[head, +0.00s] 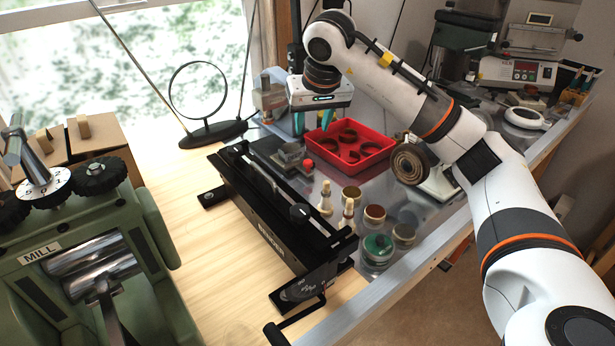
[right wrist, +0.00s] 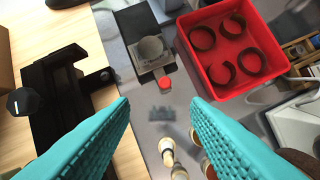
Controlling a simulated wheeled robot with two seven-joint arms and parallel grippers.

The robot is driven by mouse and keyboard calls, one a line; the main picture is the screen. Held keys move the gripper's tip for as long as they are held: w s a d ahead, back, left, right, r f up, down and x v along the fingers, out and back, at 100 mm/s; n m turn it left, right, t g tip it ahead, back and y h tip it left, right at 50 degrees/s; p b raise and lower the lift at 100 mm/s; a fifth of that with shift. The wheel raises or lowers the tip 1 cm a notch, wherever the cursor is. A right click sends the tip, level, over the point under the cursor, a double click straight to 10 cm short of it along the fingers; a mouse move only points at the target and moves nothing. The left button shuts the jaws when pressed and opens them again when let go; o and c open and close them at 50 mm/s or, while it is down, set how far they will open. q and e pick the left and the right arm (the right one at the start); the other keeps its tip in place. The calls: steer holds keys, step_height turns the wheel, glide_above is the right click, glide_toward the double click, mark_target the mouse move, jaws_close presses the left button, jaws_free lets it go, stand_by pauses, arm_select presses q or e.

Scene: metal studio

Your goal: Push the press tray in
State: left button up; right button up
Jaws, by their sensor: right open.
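The press tray (head: 290,155) looks like a small grey metal slide with a red knob (head: 308,164) at its near end. It lies on the metal bench top, left of a red bin. In the right wrist view the tray (right wrist: 146,66) has a grey round disc on it, and the red knob (right wrist: 165,83) faces my fingers. My left gripper is not in view.
The red bin (head: 370,168) with several dark rings stands close right of the tray. A long black bender (head: 262,205) lies to the left. Wooden pegs (head: 325,200) and round tins (head: 374,214) stand in front. A green mill (head: 90,250) fills the lower left.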

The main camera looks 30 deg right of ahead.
mark_target(308, 161)
steer(key=x, duration=1.3)
steer(key=shift+s+d, duration=0.2)
steer(key=shift+d, duration=0.15)
steer(key=shift+r, duration=0.1)
jaws_close()
